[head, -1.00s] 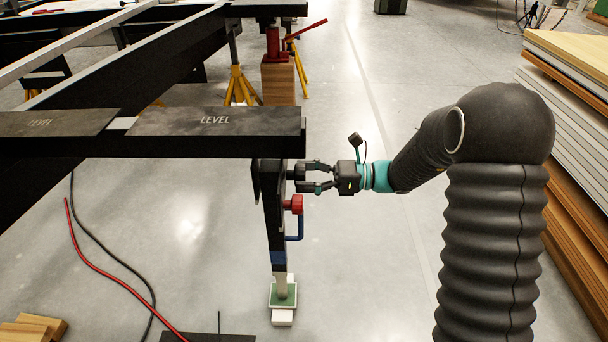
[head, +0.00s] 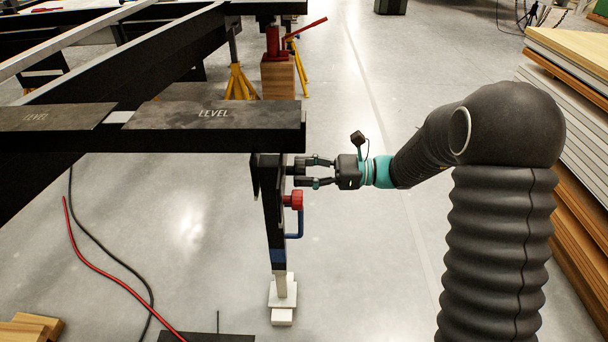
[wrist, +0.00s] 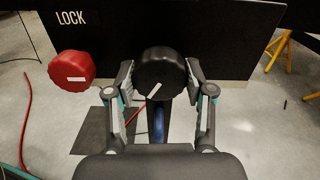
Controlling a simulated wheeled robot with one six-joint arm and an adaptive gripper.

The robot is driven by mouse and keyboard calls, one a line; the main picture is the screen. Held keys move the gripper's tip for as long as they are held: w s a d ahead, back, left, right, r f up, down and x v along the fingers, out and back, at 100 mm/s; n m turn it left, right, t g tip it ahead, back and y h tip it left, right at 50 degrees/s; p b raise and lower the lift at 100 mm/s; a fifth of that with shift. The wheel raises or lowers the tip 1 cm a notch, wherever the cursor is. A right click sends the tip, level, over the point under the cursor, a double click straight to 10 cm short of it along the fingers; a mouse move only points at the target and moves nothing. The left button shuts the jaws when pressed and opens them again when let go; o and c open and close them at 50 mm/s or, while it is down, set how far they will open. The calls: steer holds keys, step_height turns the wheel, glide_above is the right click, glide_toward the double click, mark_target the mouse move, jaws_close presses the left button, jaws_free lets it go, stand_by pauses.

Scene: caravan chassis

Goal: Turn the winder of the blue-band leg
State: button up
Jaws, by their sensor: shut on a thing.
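The blue-band leg (head: 272,215) hangs upright from the dark chassis, its blue band (head: 278,256) low down. Its winder, a round black knob (wrist: 160,70) with a slanted white mark, faces me in the wrist view. My gripper (head: 308,171) reaches it from the right in the head view. In the wrist view my gripper (wrist: 160,82) is shut on the winder, one finger on each side. A red knob (wrist: 71,79) with a white mark sits left of it, under the word LOCK; it also shows below my gripper in the head view (head: 294,200).
A blue handle (head: 296,228) sticks out from the leg below the red knob. The leg's pale foot plate (head: 282,293) is at the floor. LEVEL-marked plates (head: 215,115) lie above. Stacked boards (head: 580,95) stand at right. Red and black cables cross the floor at left.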

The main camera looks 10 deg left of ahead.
steer(key=n+b, duration=0.3)
steer(key=shift+f+n, duration=0.25)
steer(key=shift+n, duration=0.15)
steer(key=n+b, duration=0.3)
steer(key=b, duration=0.1)
steer(key=shift+n, duration=0.3)
steer(key=n+b, duration=0.3)
steer(key=shift+r+n+b, duration=0.15)
steer(key=shift+n+b, duration=0.35)
steer(key=o, duration=1.2)
steer(key=shift+r, duration=0.1)
steer(key=shift+c, duration=0.2)
